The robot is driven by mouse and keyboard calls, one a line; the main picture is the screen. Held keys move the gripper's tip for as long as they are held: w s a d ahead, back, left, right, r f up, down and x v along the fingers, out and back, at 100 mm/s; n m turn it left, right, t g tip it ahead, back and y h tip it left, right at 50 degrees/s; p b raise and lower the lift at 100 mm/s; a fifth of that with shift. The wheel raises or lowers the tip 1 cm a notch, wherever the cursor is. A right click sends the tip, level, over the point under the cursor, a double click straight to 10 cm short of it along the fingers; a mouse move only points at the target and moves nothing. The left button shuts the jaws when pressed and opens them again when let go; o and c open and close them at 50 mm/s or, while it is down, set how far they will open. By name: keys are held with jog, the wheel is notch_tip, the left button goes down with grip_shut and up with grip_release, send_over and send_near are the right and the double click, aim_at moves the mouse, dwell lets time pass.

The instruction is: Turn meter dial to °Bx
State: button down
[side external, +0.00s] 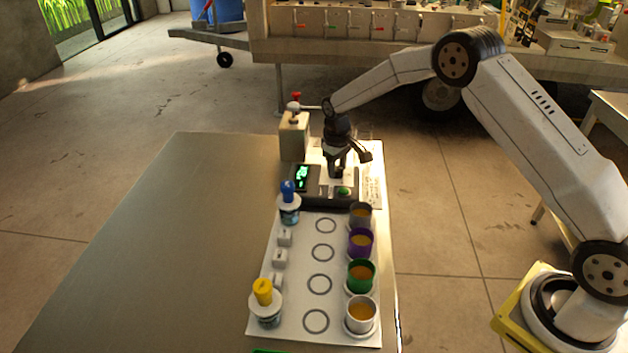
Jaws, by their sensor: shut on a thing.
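The meter (318,189) is a dark box at the far end of the white mat, with a lit green display (303,173) on its left and a green button (343,191) at its front right. My gripper (339,172) points down over the meter's right part. Its fingers are shut on what appears to be the meter dial, which the fingers mostly hide. The dial's markings, including °Bx, are too small to read, so its setting cannot be told.
A beige block with a red-topped lever (293,137) stands behind the meter's left. Several cups, including a purple one (360,242), line the mat's right side. Blue-topped (289,207) and yellow-topped (266,303) bottles stand on its left, with small white cubes between. The table's left side (170,250) is clear.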

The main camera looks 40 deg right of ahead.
jog(key=shift+m, duration=0.9)
jog(key=shift+c, duration=1.2)
grip_release()
jog(key=shift+r, duration=0.1)
jog(key=shift+a+r, duration=0.15)
jog(key=shift+r, duration=1.75)
jog(key=shift+a+r, duration=0.1)
jog(key=shift+r, duration=1.8)
